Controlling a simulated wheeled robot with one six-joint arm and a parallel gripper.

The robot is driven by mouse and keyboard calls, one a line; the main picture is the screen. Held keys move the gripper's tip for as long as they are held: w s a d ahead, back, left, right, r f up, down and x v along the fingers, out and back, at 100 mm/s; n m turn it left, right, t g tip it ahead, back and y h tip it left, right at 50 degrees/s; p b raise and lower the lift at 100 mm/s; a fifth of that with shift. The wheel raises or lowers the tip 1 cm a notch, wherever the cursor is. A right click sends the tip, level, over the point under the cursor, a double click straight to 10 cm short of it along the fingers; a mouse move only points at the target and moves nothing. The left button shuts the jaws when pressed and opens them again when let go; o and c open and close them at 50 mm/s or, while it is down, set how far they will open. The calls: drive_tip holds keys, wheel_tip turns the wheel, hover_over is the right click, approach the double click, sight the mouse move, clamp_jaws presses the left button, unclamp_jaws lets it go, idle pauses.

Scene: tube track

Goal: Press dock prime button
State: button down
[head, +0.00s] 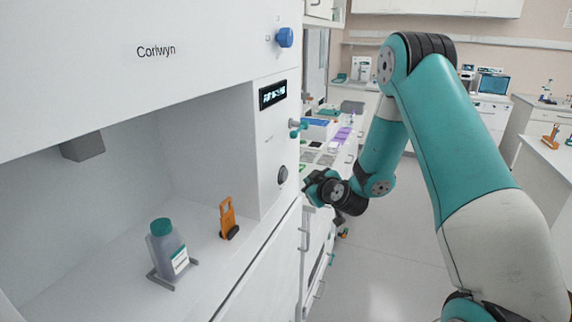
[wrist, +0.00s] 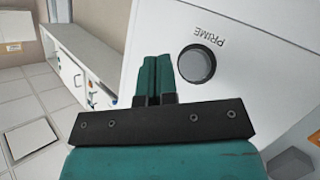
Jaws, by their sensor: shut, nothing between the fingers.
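In the head view, the same round button (head: 283,175) sits low on the narrow front panel of the white Corlwyn machine (head: 150,85). My gripper (wrist: 155,58) is shut and empty, its two teal fingers together. In the wrist view the fingertips appear just left of the button. The head view shows my gripper (head: 307,187) close to the panel, right of and slightly below the button; contact cannot be told.
A display (head: 273,95), a blue knob (head: 285,38) and a teal-handled valve (head: 298,128) are on the machine above the button. A teal-capped bottle (head: 167,248) and an orange clip-like item (head: 228,217) stand in its recess. Open floor (head: 385,250) lies to the right.

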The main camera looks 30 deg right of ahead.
sight(284, 175)
drive_tip(key=w+a+p, duration=0.2)
drive_tip(key=w+p, duration=0.1)
drive_tip(key=shift+a+p, duration=0.2)
drive_tip(key=shift+p, duration=0.15)
drive_tip(key=shift+a, duration=0.1)
idle(1.8)
drive_tip(key=shift+w+a, duration=0.15)
drive_tip(key=shift+w, duration=0.1)
drive_tip(key=shift+w+a+p, duration=0.35)
drive_tip(key=shift+w+p, duration=0.05)
drive_tip(key=shift+p, duration=0.15)
idle(0.6)
idle(0.3)
drive_tip(key=s+d+b, duration=0.1)
drive_tip(key=b, duration=0.1)
drive_tip(key=shift+s+d+b, duration=0.1)
drive_tip(key=shift+s+b, duration=0.1)
drive_tip(key=shift+b, duration=0.15)
